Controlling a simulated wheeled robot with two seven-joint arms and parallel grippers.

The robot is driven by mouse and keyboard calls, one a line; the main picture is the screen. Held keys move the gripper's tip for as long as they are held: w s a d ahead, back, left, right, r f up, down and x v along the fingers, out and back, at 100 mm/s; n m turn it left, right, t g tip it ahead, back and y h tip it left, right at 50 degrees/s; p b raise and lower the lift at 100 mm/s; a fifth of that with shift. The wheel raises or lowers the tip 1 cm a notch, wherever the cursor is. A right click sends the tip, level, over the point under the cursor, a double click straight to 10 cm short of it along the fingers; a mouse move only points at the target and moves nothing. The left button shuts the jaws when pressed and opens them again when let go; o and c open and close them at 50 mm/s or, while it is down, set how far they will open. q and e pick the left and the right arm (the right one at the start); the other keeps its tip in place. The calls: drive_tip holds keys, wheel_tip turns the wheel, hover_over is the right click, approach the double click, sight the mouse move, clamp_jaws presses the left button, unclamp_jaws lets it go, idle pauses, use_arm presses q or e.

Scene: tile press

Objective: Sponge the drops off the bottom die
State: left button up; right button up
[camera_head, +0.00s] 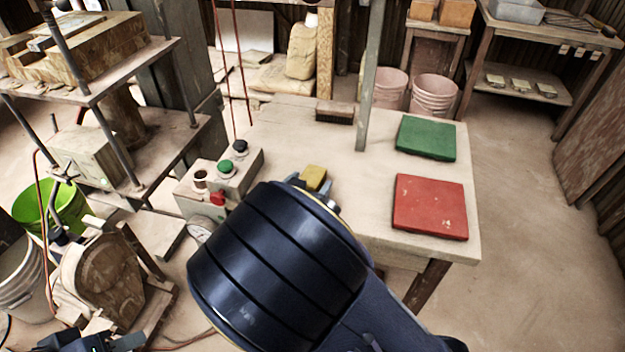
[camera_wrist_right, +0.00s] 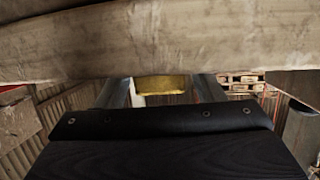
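A yellow sponge (camera_head: 314,177) shows just past the end of my right arm, above or at the bench top. My right gripper (camera_wrist_right: 160,90) has one finger on each side of the sponge (camera_wrist_right: 160,84) and appears shut on it. In the head view my right forearm hides most of that gripper. The press (camera_head: 150,55) stands at the left, with plates, posts and blocky tan parts. I cannot tell which part is the bottom die, and no drops can be made out. My left gripper (camera_head: 105,343) shows only partly at the bottom left edge, its fingers unclear.
The bench (camera_head: 375,150) carries a green slab (camera_head: 426,138), a red slab (camera_head: 430,207), a brown block (camera_head: 335,112) and a control box (camera_head: 222,180) with buttons. A grey post rises from the bench. A green bucket (camera_head: 68,207) stands below the press. Floor at right is clear.

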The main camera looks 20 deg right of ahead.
sight(308, 182)
drive_tip(key=c, duration=0.8)
wheel_tip(308, 182, up, 6)
drive_tip(key=p, duration=0.7)
